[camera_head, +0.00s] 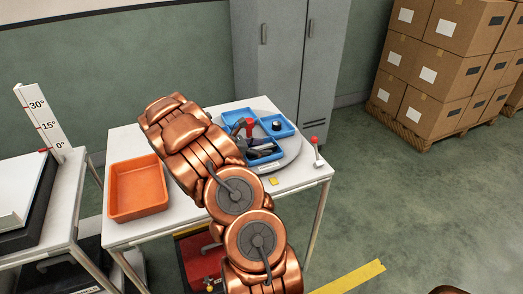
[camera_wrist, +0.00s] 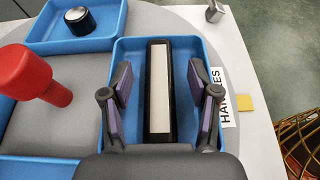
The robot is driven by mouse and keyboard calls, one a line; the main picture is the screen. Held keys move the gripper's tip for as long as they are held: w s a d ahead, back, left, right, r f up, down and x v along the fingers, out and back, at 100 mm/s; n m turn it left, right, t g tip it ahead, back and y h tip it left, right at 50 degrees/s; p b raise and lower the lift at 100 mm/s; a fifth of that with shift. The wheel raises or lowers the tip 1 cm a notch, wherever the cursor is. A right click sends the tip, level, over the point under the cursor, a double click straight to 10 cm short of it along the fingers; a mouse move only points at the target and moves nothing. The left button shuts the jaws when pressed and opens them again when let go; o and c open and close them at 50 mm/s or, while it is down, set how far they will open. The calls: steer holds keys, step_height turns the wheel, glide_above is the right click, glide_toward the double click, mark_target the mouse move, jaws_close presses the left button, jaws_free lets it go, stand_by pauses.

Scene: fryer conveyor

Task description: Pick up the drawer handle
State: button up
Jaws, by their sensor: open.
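The drawer handle (camera_wrist: 159,92), a long bar with a pale top and black edges and ends, lies lengthwise in a blue tray (camera_wrist: 118,48) beside a label reading "HANDLES". My gripper (camera_wrist: 160,84) is open above this tray, with one finger on each side of the handle. The fingers appear apart from the handle, with a gap on both sides. How deep the fingertips reach is hard to tell. In the head view, my gripper (camera_head: 245,138) is over the blue trays, and my arm partly hides them.
A red knob (camera_wrist: 35,75) stands left of my gripper, and a black round knob (camera_wrist: 80,20) sits in another blue tray. The trays rest on a grey round plate (camera_head: 290,155) on a white table (camera_head: 215,220). An orange bin (camera_head: 138,208) is at left. A red-topped lever (camera_head: 316,150) stands at the right edge.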

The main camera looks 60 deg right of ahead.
steer(key=shift+c, duration=0.3)
jaws_close()
steer(key=shift+r, duration=0.1)
